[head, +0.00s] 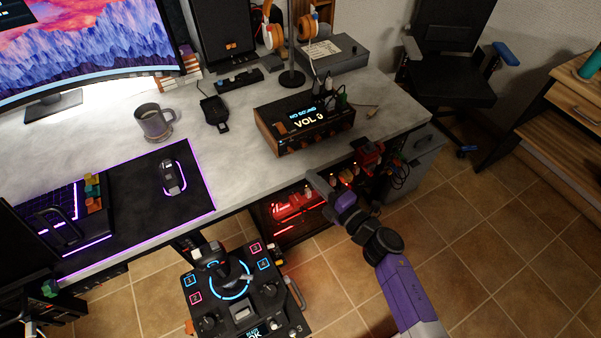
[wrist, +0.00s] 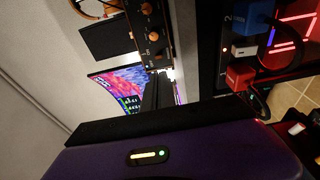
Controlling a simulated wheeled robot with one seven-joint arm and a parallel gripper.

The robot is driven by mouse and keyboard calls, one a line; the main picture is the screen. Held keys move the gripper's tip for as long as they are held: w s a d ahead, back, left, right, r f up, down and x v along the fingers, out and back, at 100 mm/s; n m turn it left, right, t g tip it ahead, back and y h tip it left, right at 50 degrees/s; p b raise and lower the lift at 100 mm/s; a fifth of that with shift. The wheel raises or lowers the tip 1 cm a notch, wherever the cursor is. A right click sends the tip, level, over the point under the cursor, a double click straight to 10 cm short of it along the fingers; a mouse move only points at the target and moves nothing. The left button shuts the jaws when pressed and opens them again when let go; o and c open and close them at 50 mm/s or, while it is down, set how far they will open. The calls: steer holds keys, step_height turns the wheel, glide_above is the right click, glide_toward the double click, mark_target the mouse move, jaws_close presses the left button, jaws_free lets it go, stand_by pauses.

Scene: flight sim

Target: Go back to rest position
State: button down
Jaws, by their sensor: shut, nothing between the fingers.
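My arm reaches up from the lower right in the head view, with purple and black links. Its end, my gripper (head: 318,180), is beside the desk's front edge, below the amplifier and in front of the red-lit computer case (head: 292,212). In the wrist view, the dark fingers (wrist: 157,92) lie close together, shut with nothing seen between them. The purple wrist housing with a small lit indicator fills the bottom of that view. Fingertip detail is too dark and small to make out in the head view.
The desk (head: 235,155) carries an amplifier (head: 301,123) reading "NO SOUND VOL 0", a mug (head: 153,124) and a mouse (head: 172,178). A joystick panel (head: 240,292) stands in front. Blue (wrist: 251,17) and red (wrist: 240,76) plugs are close by. Tiled floor (head: 470,240) at right is clear.

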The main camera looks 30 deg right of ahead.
steer(key=shift+s+d, duration=0.25)
steer(key=shift+s, duration=0.05)
steer(key=shift+d, duration=0.1)
stand_by(0.3)
steer(key=s+d+r+m+t+h, duration=0.1)
steer(key=s+r+m+t+h, duration=0.1)
steer(key=s+r+m, duration=0.45)
steer(key=s+a+r+m+g, duration=0.1)
steer(key=s+a+r+m, duration=0.1)
steer(key=s, duration=0.7)
steer(key=s+a+r+m+g, duration=0.2)
steer(key=s+a+r+m, duration=0.1)
steer(key=s+m, duration=0.4)
steer(key=s+a+r+m+g, duration=0.2)
steer(key=s+a+r+m, duration=0.1)
steer(key=s, duration=1)
steer(key=shift+a+r+m+h, duration=0.15)
steer(key=shift+r+m+h, duration=0.25)
steer(key=shift+m, duration=0.25)
steer(key=c, duration=2.1)
jaws_free()
